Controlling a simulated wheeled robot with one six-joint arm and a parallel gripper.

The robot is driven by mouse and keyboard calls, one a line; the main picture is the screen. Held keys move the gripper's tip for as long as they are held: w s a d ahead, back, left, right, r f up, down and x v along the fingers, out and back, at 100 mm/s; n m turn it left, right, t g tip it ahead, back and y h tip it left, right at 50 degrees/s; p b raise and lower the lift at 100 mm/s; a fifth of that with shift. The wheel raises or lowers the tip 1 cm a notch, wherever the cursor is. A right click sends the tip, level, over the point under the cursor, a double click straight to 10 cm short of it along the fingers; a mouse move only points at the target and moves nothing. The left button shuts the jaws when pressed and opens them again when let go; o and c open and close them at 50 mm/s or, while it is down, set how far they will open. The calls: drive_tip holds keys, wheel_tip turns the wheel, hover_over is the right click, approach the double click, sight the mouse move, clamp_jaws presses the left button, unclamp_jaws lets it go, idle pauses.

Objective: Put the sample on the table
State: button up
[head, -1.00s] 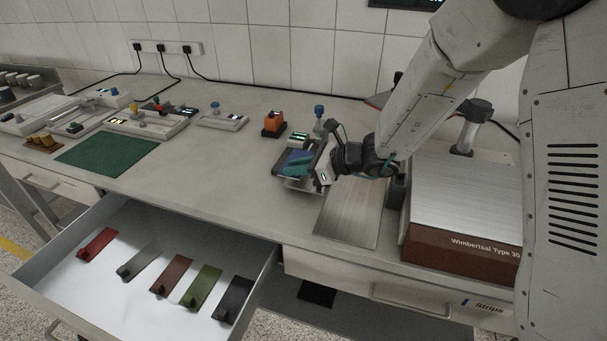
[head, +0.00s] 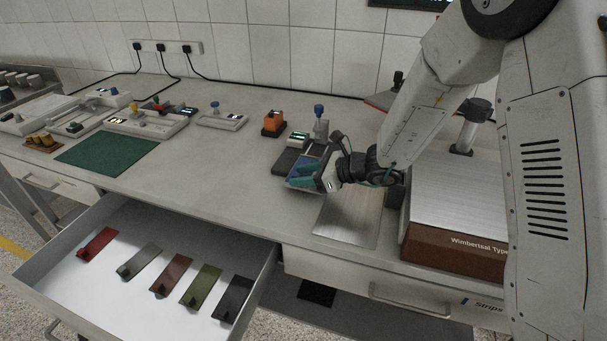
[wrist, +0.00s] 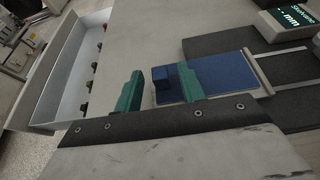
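The sample appears to be a blue strip (wrist: 222,76) with a small raised blue block (wrist: 161,80) at one end, in the wrist view. Its far end is beside the metal frame (wrist: 262,76) of a dark measuring device (wrist: 215,43). My gripper (wrist: 158,72) has its teal fingers apart, one on each side of the block. The right finger is close against the block; a gap shows to the left finger. In the head view my gripper (head: 304,172) is low over the device's front, and its fingers partly hide the strip. The table (head: 215,165) is pale grey.
An open drawer (head: 120,290) in front holds several coloured strips. A steel plate (head: 350,220) and a large brown-sided box (head: 450,245) lie to the right. An orange device (head: 274,122) stands behind. The table between the green mat (head: 105,153) and my gripper is clear.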

drive_tip(key=shift+r, duration=0.2)
drive_tip(key=v, duration=1.2)
drive_tip(key=s+r+n+g+h, duration=0.2)
drive_tip(key=s+r+n, duration=0.35)
drive_tip(key=s, duration=0.25)
drive_tip(key=s+r+n+g+h, duration=0.1)
drive_tip(key=s+r+n+g, duration=0.25)
drive_tip(key=s+n, duration=0.3)
drive_tip(key=s+d+r+n+t+h, duration=0.1)
drive_tip(key=s+d+r+n+h, duration=0.1)
drive_tip(key=s+d+n+h, duration=0.2)
drive_tip(key=s+d+r+n+t+h, duration=0.1)
drive_tip(key=s+d+n+h, duration=0.4)
drive_tip(key=s+d, duration=0.5)
drive_tip(key=s+r+n, duration=0.1)
drive_tip(key=s, duration=0.1)
drive_tip(key=shift+s+d+r+h, duration=0.3)
drive_tip(key=shift+s+d+r, duration=0.05)
drive_tip(key=shift+d, duration=0.05)
